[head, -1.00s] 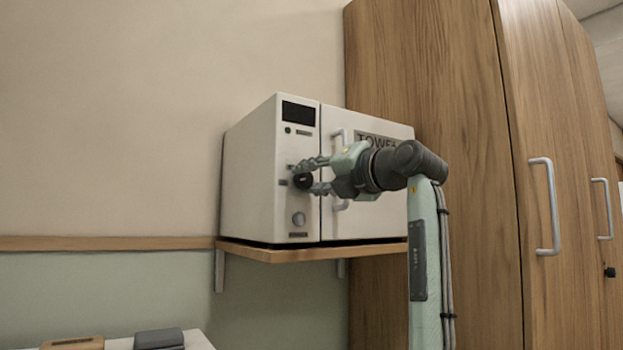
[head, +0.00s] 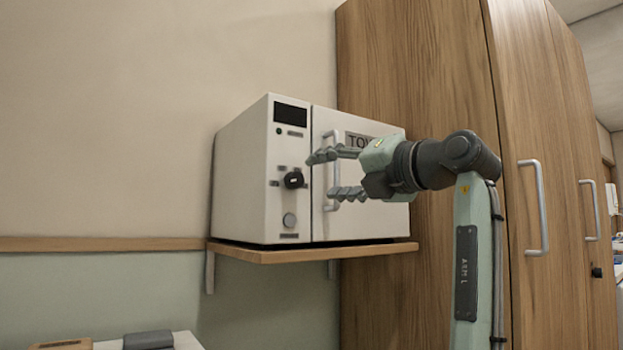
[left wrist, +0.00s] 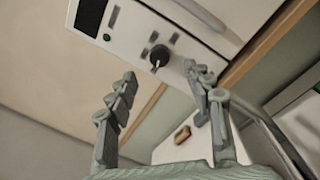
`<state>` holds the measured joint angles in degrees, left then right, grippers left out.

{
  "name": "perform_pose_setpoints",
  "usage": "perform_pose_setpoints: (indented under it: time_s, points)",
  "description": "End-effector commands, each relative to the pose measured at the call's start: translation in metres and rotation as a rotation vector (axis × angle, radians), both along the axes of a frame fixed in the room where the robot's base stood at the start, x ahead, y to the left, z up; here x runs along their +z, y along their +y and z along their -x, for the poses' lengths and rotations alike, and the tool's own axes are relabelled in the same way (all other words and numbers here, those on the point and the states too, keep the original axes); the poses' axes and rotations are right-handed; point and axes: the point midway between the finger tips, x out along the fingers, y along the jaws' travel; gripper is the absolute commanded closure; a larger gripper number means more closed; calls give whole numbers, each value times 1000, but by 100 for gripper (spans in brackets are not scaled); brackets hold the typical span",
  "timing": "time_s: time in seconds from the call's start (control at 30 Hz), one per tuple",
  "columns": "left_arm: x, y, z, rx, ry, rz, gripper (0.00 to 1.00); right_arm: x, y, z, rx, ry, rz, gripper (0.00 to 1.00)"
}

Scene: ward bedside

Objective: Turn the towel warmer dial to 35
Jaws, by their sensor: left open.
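The towel warmer (head: 240,178) is a white box on a wall shelf, with a dark display and a control panel at its left front. Its black dial (head: 293,180) is in full view, with small dark labels around it too small to read. The dial also shows in the left wrist view (left wrist: 159,55), ahead of the fingers. My left gripper (head: 328,175) is open and empty, right of the dial and apart from it, in front of the door handle (head: 332,143). The left wrist view shows its spread fingers (left wrist: 160,82). My right gripper is not in view.
The wooden shelf (head: 310,254) holds the warmer. A tall wooden cabinet (head: 415,80) stands at right. Open space lies in front of the panel.

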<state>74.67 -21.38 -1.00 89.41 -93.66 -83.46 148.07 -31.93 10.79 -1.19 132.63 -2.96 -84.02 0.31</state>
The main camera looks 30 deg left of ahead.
Motion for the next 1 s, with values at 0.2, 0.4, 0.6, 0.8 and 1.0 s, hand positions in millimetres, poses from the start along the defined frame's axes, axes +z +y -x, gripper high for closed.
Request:
perform_pose_setpoints:
  time_s: [0.2,0.4,0.6,0.8,1.0]
  points:
    - [-2,-30,11,0,0,0,49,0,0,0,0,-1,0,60]
    - [-2,-38,13,1,0,1,49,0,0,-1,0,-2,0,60]
    - [-2,-38,13,1,0,1,49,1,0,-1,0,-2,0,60]
    - [-2,-37,13,0,0,0,49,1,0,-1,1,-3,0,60]
    - [-2,-38,13,0,0,0,49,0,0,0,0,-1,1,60]
